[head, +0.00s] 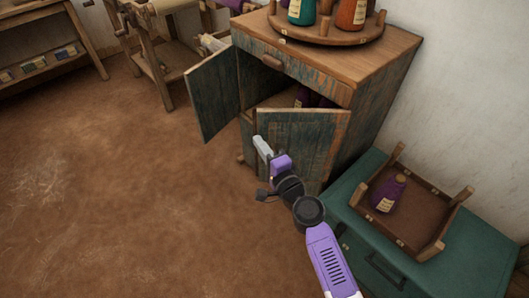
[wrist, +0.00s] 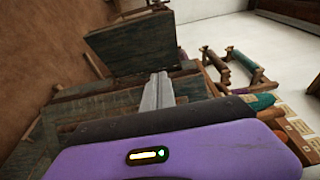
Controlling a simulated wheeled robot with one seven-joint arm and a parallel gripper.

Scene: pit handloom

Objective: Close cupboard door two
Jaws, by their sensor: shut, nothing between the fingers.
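The wooden cupboard (head: 385,100) has worn blue-green paint and two doors, both standing open. The left door (head: 212,95) swings out to the left, and the right door (head: 310,145) stands out towards me. No number shows on either, so I cannot tell which is door two. My gripper (head: 262,147) is shut and empty, beside the free left edge of the right door; I cannot tell if it touches. In the wrist view, the grey fingers (wrist: 157,92) are together, with worn green panels (wrist: 132,45) ahead and to the left. Part of the cupboard's inside is hidden behind the right door.
Bottles stand on a round wooden tray (head: 330,30) on the cupboard top. A teal chest (head: 480,245) at right bears a wooden tray (head: 440,200) with a purple bottle (head: 389,193). A wooden stand (head: 160,70) is behind. The brown floor (head: 120,190) at left is clear.

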